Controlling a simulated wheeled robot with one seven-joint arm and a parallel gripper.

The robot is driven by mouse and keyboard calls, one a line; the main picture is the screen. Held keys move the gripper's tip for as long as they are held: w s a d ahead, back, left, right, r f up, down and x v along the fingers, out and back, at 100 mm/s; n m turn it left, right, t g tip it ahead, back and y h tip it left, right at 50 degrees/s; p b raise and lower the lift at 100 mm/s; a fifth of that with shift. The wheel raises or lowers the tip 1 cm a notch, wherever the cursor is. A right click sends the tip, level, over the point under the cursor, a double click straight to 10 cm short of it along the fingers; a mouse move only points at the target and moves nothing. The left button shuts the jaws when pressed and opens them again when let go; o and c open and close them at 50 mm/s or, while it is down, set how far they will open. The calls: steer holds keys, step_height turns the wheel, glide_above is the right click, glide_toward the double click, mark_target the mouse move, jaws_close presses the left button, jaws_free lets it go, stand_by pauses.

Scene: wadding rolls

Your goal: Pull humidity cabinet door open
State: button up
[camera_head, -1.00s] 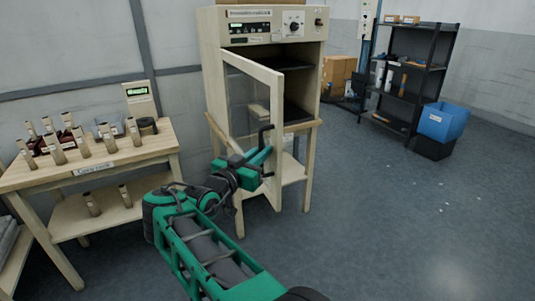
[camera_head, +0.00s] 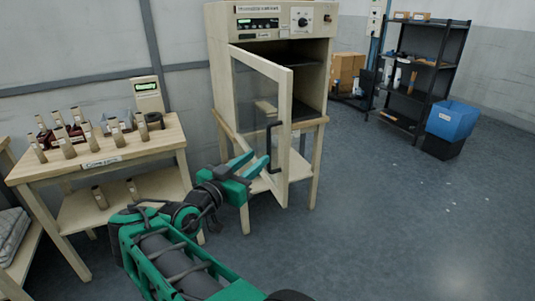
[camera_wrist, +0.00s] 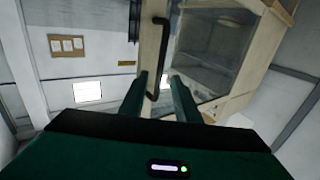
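The humidity cabinet (camera_head: 270,22) is a cream box on a wooden stand. Its framed glass door (camera_head: 284,85) stands partly open, hinged at the left, with the free edge swung out toward me. Dark shelves show inside, right of the door. The black bar handle (camera_head: 269,146) is upright near the door's free edge; it also shows in the wrist view (camera_wrist: 164,45). My gripper (camera_head: 250,163) is open and empty, its teal fingers just left of the handle. In the wrist view the handle's bent end lies near the left finger; I cannot tell whether they touch.
A wooden table (camera_head: 110,160) with several capped bottles stands left of the cabinet. A black shelf rack (camera_head: 405,103) and a blue bin (camera_head: 452,118) on a black one are at the right. The floor between is clear.

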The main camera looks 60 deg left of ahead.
steer(key=shift+v, duration=1.55)
